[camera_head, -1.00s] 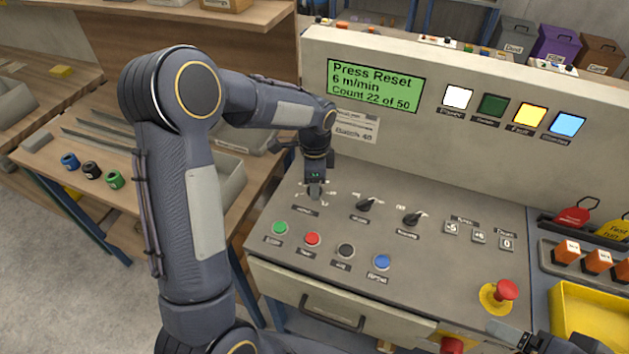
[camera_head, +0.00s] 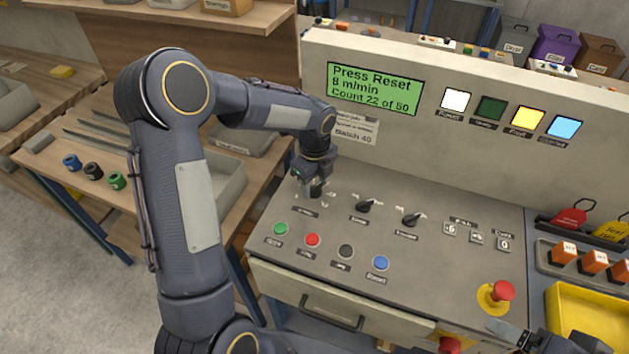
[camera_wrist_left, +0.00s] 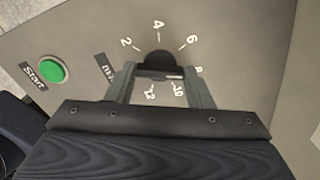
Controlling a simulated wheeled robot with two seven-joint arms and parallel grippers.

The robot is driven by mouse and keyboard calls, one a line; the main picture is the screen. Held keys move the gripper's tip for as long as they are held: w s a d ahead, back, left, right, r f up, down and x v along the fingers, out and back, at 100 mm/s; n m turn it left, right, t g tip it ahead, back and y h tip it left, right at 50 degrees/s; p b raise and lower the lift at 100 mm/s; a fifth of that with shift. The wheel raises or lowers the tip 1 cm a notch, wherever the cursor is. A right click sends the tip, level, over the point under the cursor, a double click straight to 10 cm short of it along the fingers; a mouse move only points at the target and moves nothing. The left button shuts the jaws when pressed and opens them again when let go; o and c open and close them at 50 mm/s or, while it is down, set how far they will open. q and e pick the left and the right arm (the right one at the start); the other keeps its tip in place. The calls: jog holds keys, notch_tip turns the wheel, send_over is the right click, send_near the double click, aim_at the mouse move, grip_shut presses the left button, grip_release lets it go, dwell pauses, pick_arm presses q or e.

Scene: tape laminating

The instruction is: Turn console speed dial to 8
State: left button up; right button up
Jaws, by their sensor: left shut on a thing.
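The speed dial (camera_wrist_left: 158,60) is a black round knob with a pale pointer line, ringed by printed numbers, in the left wrist view. Its pointer line lies toward the 8 on the right. My left gripper (camera_wrist_left: 160,78) has one finger on each side of the knob and is shut on it. In the head view the left gripper (camera_head: 315,188) reaches down onto the console (camera_head: 430,270) and largely hides the dial. The green display (camera_head: 373,88) reads "Press Reset", "8 m/min" and "Count 22 of 50". Part of my right gripper (camera_head: 510,333) shows at the bottom right edge.
Two other black knobs (camera_head: 364,205) stand right of the dial. Green, red, black and blue buttons (camera_head: 380,263) line the console front. A red emergency stop (camera_head: 502,291) is at the right. A yellow bin (camera_head: 590,318) stands beyond the console.

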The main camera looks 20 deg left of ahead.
aim_at(315, 187)
pick_arm(q)
jog(key=shift+r+m, duration=0.1)
jog(key=shift+m, duration=0.2)
jog(key=o, duration=1)
notch_tip(315, 187, up, 7)
jog(key=shift+r+b, duration=0.15)
jog(key=shift+b, duration=0.2)
jog(key=shift+r, duration=0.2)
